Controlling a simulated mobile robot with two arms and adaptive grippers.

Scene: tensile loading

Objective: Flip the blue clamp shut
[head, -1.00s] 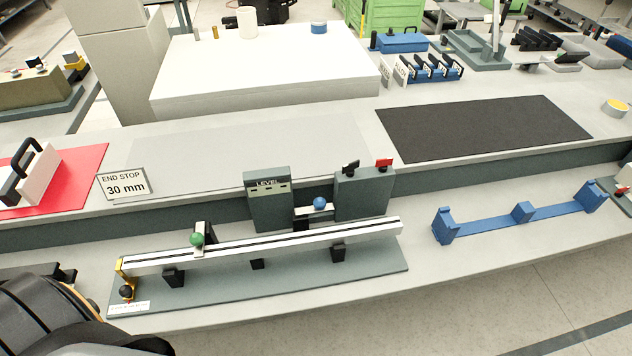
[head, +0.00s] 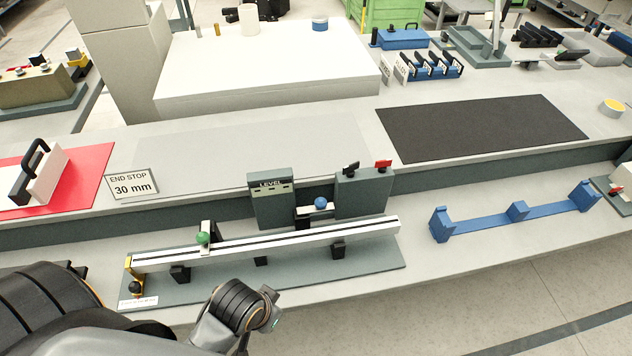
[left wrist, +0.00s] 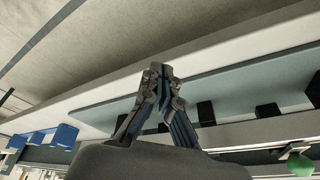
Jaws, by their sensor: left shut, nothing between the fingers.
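The blue clamp shows by its round blue knob (head: 320,202) in the head view. The knob sits on a pale metal arm (head: 314,212) behind the long rail (head: 270,243), between the LEVEL box and the grey block. I cannot tell how far the clamp is flipped. My left arm reaches in from the lower left, its wrist in front of the rail and well short of the blue knob. In the left wrist view my left gripper (left wrist: 160,73) is shut and empty, with the fixture's plate (left wrist: 215,90) beyond it. My right gripper is not in view.
A green knob (head: 203,238) stands at the rail's left part. The LEVEL box (head: 271,203) and a grey block (head: 364,193) with black and red levers flank the blue knob. A blue bracket (head: 480,222) lies to the right. The bench between is clear.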

